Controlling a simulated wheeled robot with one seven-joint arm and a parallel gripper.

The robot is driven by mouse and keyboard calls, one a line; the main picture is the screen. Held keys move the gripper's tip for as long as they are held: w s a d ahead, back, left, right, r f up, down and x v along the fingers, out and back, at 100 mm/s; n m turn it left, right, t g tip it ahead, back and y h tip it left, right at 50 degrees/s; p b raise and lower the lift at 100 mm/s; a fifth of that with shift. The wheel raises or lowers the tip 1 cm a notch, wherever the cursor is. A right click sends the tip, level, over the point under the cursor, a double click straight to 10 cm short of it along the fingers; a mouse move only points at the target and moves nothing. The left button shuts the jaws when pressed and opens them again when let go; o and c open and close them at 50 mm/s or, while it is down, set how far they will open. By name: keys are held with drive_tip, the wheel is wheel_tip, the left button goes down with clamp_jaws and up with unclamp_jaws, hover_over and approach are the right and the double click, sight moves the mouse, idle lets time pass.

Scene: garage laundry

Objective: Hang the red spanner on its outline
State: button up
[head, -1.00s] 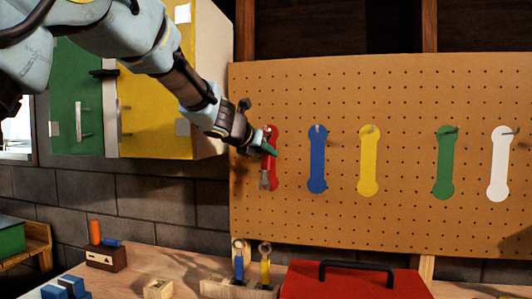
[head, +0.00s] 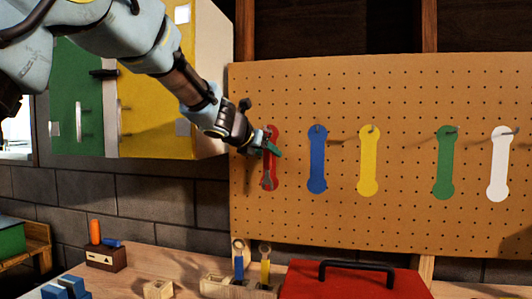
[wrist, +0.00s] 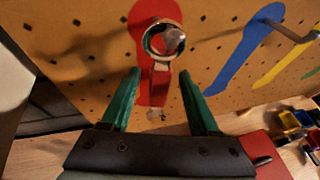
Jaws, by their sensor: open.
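The red spanner (wrist: 160,86) hangs in front of its red outline (wrist: 146,14) on the pegboard. In the wrist view its metal ring appears to be around the peg (wrist: 174,41), and its red handle points down. In the head view the spanner's lower end (head: 268,183) lies over the lower part of the outline. My gripper (wrist: 159,72) is open, with one green finger on each side of the handle and a gap to it on both sides. In the head view my gripper (head: 271,145) covers the spanner's middle.
Blue (head: 317,165), yellow (head: 368,165), green (head: 445,165) and white (head: 499,165) outlines with pegs lie to the right. Below are a wooden holder (head: 215,286) with blue and yellow spanners and a red toolbox (head: 340,284). A yellow cabinet (head: 155,110) is at left.

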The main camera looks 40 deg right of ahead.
drive_tip(key=shift+w+a, duration=0.1)
drive_tip(key=shift+a, duration=0.05)
drive_tip(key=v, duration=1)
drive_tip(key=shift+s+a+r, duration=0.2)
drive_tip(key=shift+s, duration=0.05)
